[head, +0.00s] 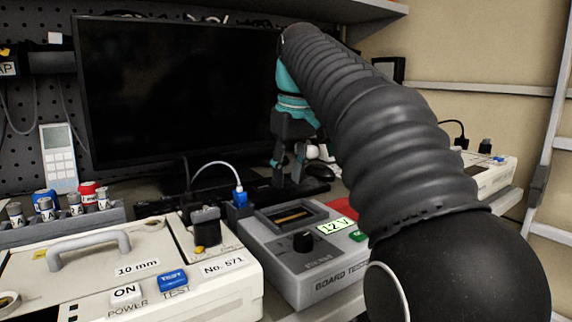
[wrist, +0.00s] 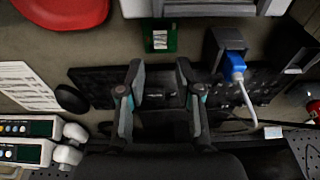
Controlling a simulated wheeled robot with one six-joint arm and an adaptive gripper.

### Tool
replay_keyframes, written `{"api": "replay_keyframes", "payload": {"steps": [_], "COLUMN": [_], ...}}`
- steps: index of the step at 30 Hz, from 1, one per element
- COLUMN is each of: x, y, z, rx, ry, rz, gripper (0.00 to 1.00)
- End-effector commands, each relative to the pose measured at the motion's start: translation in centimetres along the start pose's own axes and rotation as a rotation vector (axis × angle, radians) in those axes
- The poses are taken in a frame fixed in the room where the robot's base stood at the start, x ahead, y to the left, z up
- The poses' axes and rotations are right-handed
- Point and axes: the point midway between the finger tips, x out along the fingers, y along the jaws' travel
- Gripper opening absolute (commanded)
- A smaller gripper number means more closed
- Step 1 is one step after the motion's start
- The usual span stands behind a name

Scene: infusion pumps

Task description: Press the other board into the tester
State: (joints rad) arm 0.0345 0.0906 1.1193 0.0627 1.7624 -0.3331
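The board tester (head: 300,250) is a grey box in the lower middle of the head view, with a dark knob, a "12 V" label and a recessed slot (head: 293,215) on top. Its edge shows at the top of the wrist view (wrist: 200,8). My gripper (head: 288,168) hangs behind the tester, fingers pointing down. In the wrist view its fingers (wrist: 160,88) are apart with nothing between them.
A blue plug (head: 240,195) with a white cable stands left of the tester. A keyboard (wrist: 95,88) and monitor (head: 175,90) are behind. A red item (wrist: 65,10) is near the board. A white case (head: 130,265) with a handle stands at left; white devices (head: 490,172) are at right.

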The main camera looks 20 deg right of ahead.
Motion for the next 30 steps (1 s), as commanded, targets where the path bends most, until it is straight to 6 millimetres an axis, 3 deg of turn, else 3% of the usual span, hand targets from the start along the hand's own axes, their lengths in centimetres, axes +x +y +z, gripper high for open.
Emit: {"api": "replay_keyframes", "payload": {"steps": [6, 15, 29, 30], "x": [3.1, 5.8, 6.3, 6.3], "y": [0.0, 0.1, 0.2, 0.2], "z": [0.6, 1.1, 1.2, 1.2], "rx": [0.000, 0.002, 0.003, 0.003], "ry": [-0.001, 0.000, 0.001, 0.000], "rz": [0.000, 0.000, 0.001, 0.001], "gripper": [0.34, 0.34, 0.34, 0.27]}}
